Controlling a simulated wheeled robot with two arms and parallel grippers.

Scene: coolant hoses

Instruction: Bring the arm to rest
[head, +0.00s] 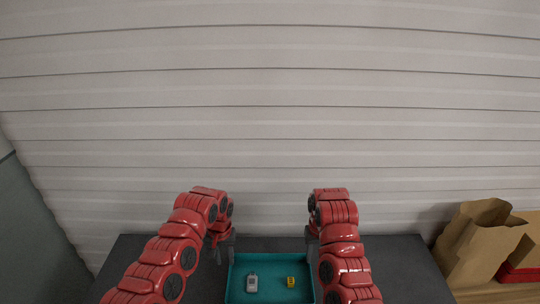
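My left gripper (219,255) hangs over the dark table at the left edge of the teal tray; it is small and partly hidden by its arm, so I cannot tell whether it is open or shut. My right gripper (311,244) is mostly hidden behind the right arm, near the tray's right edge; its fingers do not show clearly. Both red arms come up from the bottom of the head view and bend down at the far end of the table. No object shows clearly in either gripper.
The teal tray (269,257) between the arms holds a grey-white part (252,283) and a yellow part (291,282). Bare dark table (405,265) lies to the right. A brown paper bag (476,240) and a red object (520,272) stand further right. A pale slatted wall (270,120) is behind.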

